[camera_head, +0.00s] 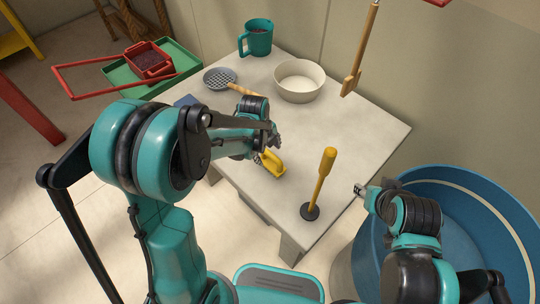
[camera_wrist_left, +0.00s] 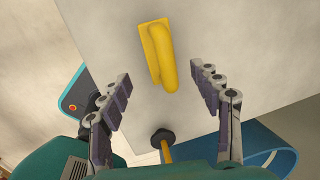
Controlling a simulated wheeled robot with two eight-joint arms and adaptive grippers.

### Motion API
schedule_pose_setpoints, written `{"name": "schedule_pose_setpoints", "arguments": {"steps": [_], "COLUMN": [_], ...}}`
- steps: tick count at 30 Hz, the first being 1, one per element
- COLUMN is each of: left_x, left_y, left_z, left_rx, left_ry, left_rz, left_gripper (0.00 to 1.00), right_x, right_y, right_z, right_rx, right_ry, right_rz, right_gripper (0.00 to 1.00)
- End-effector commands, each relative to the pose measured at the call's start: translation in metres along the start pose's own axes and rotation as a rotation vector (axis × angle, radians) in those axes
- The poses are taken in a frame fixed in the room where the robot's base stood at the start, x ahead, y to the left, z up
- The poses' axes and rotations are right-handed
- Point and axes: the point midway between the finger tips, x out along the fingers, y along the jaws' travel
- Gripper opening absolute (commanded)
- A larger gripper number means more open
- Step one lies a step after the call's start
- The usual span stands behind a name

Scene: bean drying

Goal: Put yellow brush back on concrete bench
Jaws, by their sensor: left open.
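The yellow brush (camera_head: 271,163) lies on the pale concrete bench (camera_head: 345,130), near its front left edge. My left gripper (camera_head: 273,143) is just behind it in the head view and hides part of it. In the left wrist view the whole brush (camera_wrist_left: 156,52) shows, a yellow block with a rounded handle along it. The left gripper's fingers (camera_wrist_left: 161,74) are spread wide, the brush lying ahead between their lines with clear gaps on both sides. My right gripper (camera_head: 361,191) is beyond the bench's right edge, too small to read.
A yellow-handled tool on a black disc (camera_head: 310,212) stands upright at the bench's front corner. A white bowl (camera_head: 299,92), sieve (camera_head: 219,74) and teal mug (camera_head: 257,42) stand toward the back. A blue tub (camera_head: 495,190) is to the right. The bench's middle right is clear.

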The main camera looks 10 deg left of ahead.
Motion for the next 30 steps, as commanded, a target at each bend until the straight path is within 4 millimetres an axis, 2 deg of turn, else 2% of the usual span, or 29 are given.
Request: {"name": "schedule_pose_setpoints", "arguments": {"steps": [1, 7, 11, 14, 18, 21, 27, 30], "left_x": [-0.010, -0.029, -0.052, -0.083, -0.125, -0.148, -0.172, -0.176], "left_y": [0.000, 0.001, 0.009, 0.023, 0.051, 0.073, 0.113, 0.125], "left_z": [0.000, 0.000, -0.002, -0.005, -0.012, -0.019, -0.032, -0.035], "left_rx": [-0.001, -0.017, -0.178, -0.433, -0.875, -1.192, -1.740, -1.919], "left_ry": [0.000, -0.003, -0.024, -0.050, -0.066, -0.050, 0.045, 0.098], "left_rz": [0.000, -0.003, -0.032, -0.084, -0.193, -0.282, -0.449, -0.504], "left_gripper": [0.64, 0.64, 0.64, 0.64, 0.64, 0.64, 0.64, 0.64], "right_x": [-0.004, -0.006, -0.006, -0.006, -0.006, -0.006, -0.006, -0.006], "right_y": [0.000, 0.000, 0.000, 0.000, 0.000, 0.000, 0.000, 0.000], "right_z": [-0.003, -0.005, -0.005, -0.004, -0.004, -0.004, -0.004, -0.004], "right_rx": [0.000, 0.000, 0.000, 0.000, 0.000, 0.000, 0.000, 0.000], "right_ry": [0.000, 0.000, 0.000, 0.000, 0.000, 0.000, 0.000, 0.000], "right_rz": [0.000, 0.000, 0.000, 0.000, 0.000, 0.000, 0.000, 0.000], "right_gripper": [0.40, 0.40, 0.40, 0.40, 0.40, 0.40, 0.40, 0.40]}}
